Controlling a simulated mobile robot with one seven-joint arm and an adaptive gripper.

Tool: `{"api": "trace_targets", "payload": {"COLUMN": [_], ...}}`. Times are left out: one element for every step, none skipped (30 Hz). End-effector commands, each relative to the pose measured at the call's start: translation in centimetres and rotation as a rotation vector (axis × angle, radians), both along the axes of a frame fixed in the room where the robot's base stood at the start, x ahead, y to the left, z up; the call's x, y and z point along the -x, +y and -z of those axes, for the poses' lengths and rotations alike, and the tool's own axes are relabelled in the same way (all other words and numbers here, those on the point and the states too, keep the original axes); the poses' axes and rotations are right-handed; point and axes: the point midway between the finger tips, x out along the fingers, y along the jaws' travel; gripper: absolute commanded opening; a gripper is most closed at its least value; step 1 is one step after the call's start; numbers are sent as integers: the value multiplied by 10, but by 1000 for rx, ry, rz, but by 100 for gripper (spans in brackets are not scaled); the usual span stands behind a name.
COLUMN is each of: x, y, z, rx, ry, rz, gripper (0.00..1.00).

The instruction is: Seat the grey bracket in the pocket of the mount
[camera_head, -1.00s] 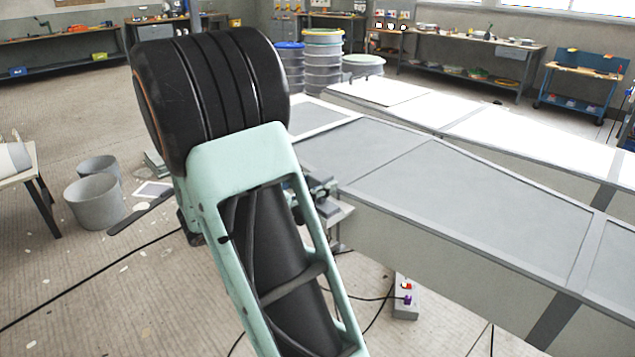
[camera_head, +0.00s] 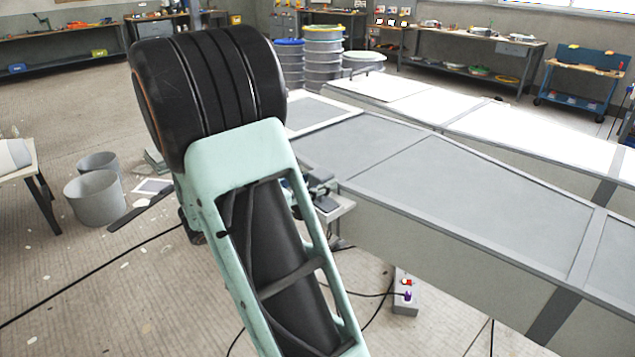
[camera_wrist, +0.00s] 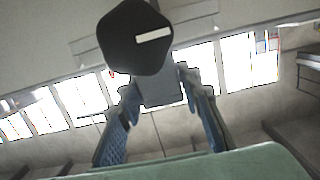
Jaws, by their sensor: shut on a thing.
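In the wrist view my gripper (camera_wrist: 162,95) has its two blue fingers closed in on a grey block, which looks like the grey bracket (camera_wrist: 160,90). In the head view my arm hides the gripper and the bracket. I cannot make out the mount or its pocket in either view.
A long grey-topped bench (camera_head: 470,195) runs across the right, with a small fixture (camera_head: 322,192) at its near left corner, partly behind my arm. Grey bins (camera_head: 93,197) stand on the floor at left. A switch box (camera_head: 405,295) and cables lie on the floor.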

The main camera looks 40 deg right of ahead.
Motion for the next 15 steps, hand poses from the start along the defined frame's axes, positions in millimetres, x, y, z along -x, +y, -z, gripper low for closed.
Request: {"api": "trace_targets", "payload": {"x": [1, 1, 1, 1, 1, 1, 1, 1, 1, 2, 2, 2, 2, 2, 2], "y": [0, 0, 0, 0, 0, 0, 0, 0, 0, 0, 0, 0, 0, 1, 1], "z": [5, 6, 7, 7, 8, 9, 10, 11, 12, 13, 13, 14, 15, 16, 16], "rx": [-6, -7, -7, -8, -8, -8, -9, -10, -11, -11, -11, -12, -12, -12, -12], "ry": [5, 5, 6, 6, 6, 7, 7, 8, 8, 8, 9, 9, 10, 10, 11], "rz": [1, 1, 1, 1, 1, 1, 1, 1, 1, 1, 1, 2, 2, 2, 1], "gripper": [6, 6, 6, 6, 6, 6, 6, 2, 1, 1, 0, 0, 0, 0, 0]}}
